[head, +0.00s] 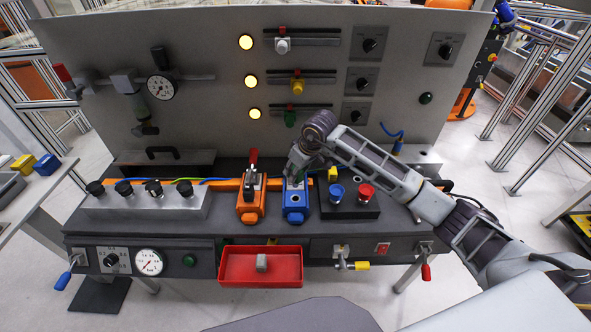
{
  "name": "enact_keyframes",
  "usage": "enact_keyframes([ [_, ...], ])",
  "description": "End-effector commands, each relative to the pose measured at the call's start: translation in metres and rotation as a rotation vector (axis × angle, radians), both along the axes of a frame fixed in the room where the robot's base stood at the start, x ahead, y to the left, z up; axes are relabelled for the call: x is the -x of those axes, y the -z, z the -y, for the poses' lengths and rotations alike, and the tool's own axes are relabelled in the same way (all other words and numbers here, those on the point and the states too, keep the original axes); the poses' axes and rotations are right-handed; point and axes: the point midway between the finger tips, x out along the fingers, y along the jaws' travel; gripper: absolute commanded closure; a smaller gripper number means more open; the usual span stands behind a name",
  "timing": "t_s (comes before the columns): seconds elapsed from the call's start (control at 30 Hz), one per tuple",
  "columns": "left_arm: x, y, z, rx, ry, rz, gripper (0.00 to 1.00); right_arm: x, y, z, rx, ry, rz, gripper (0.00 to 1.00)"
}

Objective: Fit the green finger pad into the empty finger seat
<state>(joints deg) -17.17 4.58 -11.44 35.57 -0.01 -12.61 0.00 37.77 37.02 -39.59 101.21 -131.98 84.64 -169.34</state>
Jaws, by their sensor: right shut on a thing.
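My right gripper (295,177) reaches in from the right and points down at the top of the blue unit (295,205) on the bench. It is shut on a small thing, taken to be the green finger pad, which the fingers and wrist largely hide. The empty finger seat cannot be made out; the gripper covers the top of the blue unit. I cannot tell whether the held thing touches the unit. An orange unit (251,208) with a red-tipped upright lever stands just left of it. My left gripper is not in view.
Right of the blue unit, a black box carries a blue button (337,192) and a red button (366,192). A grey panel (210,100) with lamps and sliders rises behind.

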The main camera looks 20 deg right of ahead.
Motion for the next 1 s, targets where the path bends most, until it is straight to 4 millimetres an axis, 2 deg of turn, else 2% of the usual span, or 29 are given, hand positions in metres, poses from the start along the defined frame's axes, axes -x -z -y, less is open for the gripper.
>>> enact_keyframes([
  [0.7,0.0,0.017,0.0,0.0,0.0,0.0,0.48,0.0,0.047,0.0,-0.001,0.001,-0.001,0.99],
  [1.0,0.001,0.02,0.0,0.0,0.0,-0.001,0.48,0.0,0.054,0.0,0.0,0.001,0.001,0.99],
])
